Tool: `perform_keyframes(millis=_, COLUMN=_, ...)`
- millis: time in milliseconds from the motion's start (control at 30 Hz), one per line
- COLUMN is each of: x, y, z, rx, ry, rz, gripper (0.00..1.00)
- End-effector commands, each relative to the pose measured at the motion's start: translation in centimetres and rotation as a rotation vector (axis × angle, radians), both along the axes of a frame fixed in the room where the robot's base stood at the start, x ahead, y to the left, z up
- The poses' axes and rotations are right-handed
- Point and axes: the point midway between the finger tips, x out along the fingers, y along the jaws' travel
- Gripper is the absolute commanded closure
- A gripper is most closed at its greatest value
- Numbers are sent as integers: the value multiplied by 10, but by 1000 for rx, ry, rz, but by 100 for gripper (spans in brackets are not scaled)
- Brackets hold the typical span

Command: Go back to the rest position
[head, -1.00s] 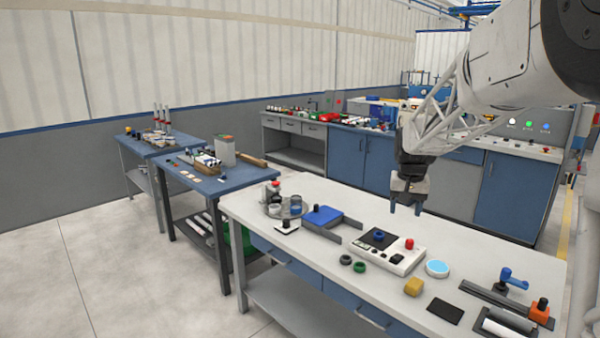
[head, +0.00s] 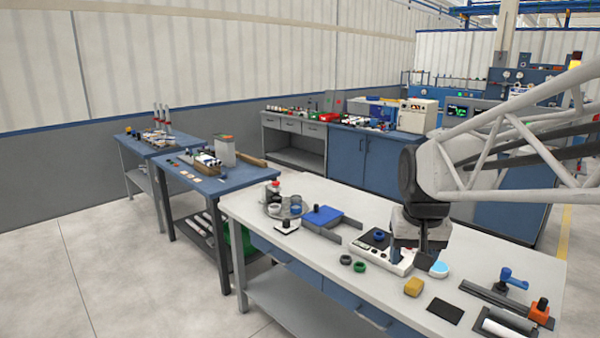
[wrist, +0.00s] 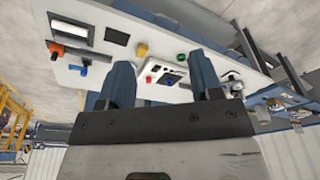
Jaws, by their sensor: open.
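My gripper (head: 412,256) is at the right part of the white workbench (head: 330,265) in the head view, pointing down. In that view it overlaps the white control box (head: 372,248) and hides its right part. I cannot tell how high above the box it is. In the wrist view the two blue fingers of my gripper (wrist: 162,72) stand wide apart with nothing between them in contact. The control box (wrist: 162,75) shows beyond them, with its red button. My arm reaches in from the right.
Near my gripper lie a yellow block (head: 413,287), a green ring (head: 359,266), a light-blue disc (head: 438,269) and a black pad (head: 445,311). A blue clamp (head: 512,278) and an orange block (head: 539,310) are at the right.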

Motion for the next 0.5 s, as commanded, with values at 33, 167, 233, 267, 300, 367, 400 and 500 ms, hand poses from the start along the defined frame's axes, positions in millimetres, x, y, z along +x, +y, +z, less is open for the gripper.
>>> perform_keyframes(millis=33, x=-14, y=3, z=-1, rx=-1, ry=-6, rz=8, gripper=41)
perform_keyframes(millis=167, x=-47, y=10, z=-7, rx=-4, ry=-15, rz=27, gripper=41)
perform_keyframes(millis=233, x=-64, y=13, z=-10, rx=-5, ry=-21, rz=37, gripper=41)
perform_keyframes(millis=267, x=-72, y=14, z=-13, rx=-5, ry=-22, rz=41, gripper=41)
perform_keyframes(millis=300, x=-81, y=16, z=-15, rx=-6, ry=-26, rz=46, gripper=41)
perform_keyframes(millis=367, x=-96, y=18, z=-19, rx=-7, ry=-30, rz=54, gripper=41)
perform_keyframes(millis=400, x=-106, y=19, z=-22, rx=-8, ry=-33, rz=60, gripper=41)
perform_keyframes(millis=500, x=-129, y=23, z=-31, rx=-9, ry=-39, rz=74, gripper=41)
